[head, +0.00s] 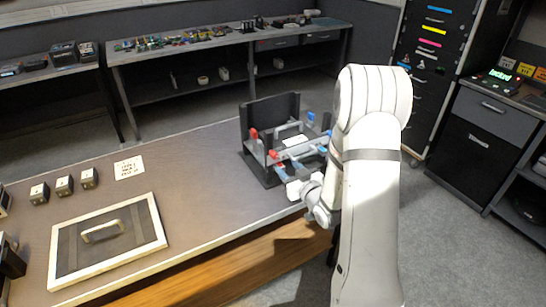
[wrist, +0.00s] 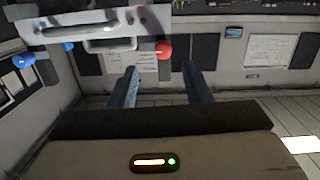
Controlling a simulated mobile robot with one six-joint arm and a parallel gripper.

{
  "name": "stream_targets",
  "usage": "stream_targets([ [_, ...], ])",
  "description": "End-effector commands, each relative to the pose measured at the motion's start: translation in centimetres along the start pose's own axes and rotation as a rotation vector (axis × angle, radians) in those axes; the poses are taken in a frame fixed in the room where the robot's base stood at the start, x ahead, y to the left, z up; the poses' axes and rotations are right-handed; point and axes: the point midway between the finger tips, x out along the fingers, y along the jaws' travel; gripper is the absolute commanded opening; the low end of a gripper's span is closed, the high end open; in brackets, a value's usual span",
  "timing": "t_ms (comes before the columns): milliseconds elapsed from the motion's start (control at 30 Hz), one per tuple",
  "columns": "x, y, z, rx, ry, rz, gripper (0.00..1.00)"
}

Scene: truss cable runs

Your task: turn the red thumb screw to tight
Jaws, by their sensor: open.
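A dark fixture (head: 258,168) with grey bars stands on the table. Two red knobs show on its left side in the head view, a farther one (head: 253,134) and a nearer one (head: 273,155); I cannot tell which is the thumb screw. In the wrist view one red knob (wrist: 163,50) sits at the right end of a pale grey bar (wrist: 85,30). My gripper (wrist: 160,88) is open and empty, its two bluish fingers apart. The red knob appears beyond the gap between the fingertips, and I see no contact. In the head view my arm hides part of the fixture's right side.
Blue knobs (wrist: 67,46) sit left of the red one in the wrist view. On the table (head: 190,170) are a framed panel with a handle (head: 103,232), several small dark blocks (head: 64,186) and a printed card (head: 129,168). The tabletop between card and fixture is clear.

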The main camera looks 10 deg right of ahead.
Motion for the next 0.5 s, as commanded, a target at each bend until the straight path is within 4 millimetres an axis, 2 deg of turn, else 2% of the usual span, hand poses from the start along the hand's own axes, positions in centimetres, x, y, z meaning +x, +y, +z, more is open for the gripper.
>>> stream_targets([
  [167, -0.1, -0.2, 0.5, 0.027, 0.075, -0.025, 0.44],
  [267, 0.6, -0.3, 0.2, 0.029, 0.088, -0.029, 0.44],
  [500, 4.4, -0.4, -0.1, 0.029, 0.086, -0.029, 0.44],
])
